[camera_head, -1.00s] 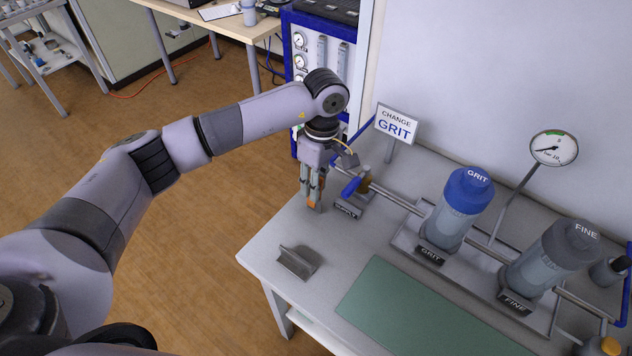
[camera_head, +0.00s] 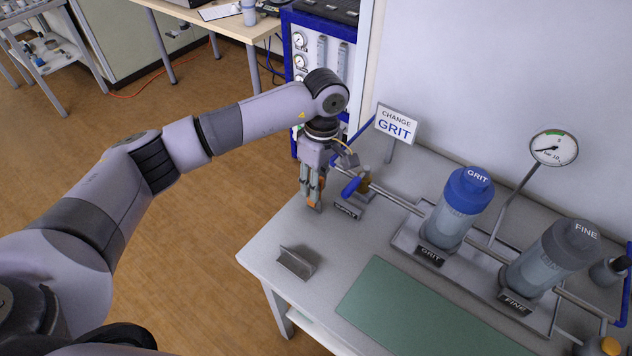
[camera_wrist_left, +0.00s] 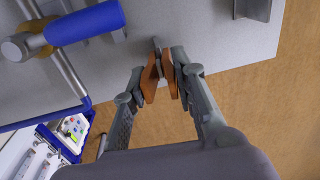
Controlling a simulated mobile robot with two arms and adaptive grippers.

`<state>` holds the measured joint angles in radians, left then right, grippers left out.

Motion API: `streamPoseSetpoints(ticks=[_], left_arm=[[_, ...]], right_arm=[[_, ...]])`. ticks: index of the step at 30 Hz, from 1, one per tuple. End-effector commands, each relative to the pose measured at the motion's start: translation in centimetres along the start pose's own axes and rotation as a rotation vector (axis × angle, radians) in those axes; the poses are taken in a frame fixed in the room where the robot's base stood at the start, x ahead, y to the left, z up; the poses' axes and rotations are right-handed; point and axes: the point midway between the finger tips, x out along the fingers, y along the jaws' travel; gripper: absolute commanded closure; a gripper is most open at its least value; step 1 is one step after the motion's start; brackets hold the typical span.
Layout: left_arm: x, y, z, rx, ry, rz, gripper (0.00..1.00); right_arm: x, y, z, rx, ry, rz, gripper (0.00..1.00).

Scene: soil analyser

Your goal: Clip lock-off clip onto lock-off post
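My left gripper (camera_head: 314,204) points down at the table (camera_head: 262,238) near its far left corner, just left of the supply valve's blue handle (camera_head: 351,186). In the left wrist view its orange fingertip pads (camera_wrist_left: 161,80) are close together, with a narrow gap. A small thin grey piece (camera_wrist_left: 156,46) shows at the tips, partly hidden by the pads; I cannot tell whether it is the clip or the post, or whether it is gripped. The blue handle also shows in the wrist view (camera_wrist_left: 85,24). My right gripper is not in view.
A grey angled bracket (camera_head: 297,262) stands near the table's left edge. A green mat (camera_head: 405,310) lies at the front. The GRIT housing (camera_head: 458,208), FINE housing (camera_head: 552,258) and pipes fill the back. A CHANGE GRIT sign (camera_head: 396,124) stands behind the handle.

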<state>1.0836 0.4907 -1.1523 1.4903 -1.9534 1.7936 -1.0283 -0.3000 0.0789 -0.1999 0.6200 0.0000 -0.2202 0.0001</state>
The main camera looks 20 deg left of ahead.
Motion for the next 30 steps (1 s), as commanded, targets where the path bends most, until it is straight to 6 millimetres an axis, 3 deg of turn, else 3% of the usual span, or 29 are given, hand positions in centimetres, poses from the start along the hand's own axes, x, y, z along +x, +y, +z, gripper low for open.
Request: streamPoseSetpoints(ticks=[5,16,25,30], left_arm=[[0.0,0.0,0.0,0.000,0.000,0.001,0.77],[0.0,0.0,0.0,0.000,0.000,0.000,0.51],[-0.2,0.0,0.0,0.000,0.000,0.001,0.51],[-2.1,0.1,0.0,0.001,0.000,0.004,0.51]], right_arm=[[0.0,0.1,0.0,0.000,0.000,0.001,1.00],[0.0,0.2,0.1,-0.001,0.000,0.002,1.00],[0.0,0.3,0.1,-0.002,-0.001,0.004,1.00],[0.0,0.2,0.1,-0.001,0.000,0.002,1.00]])
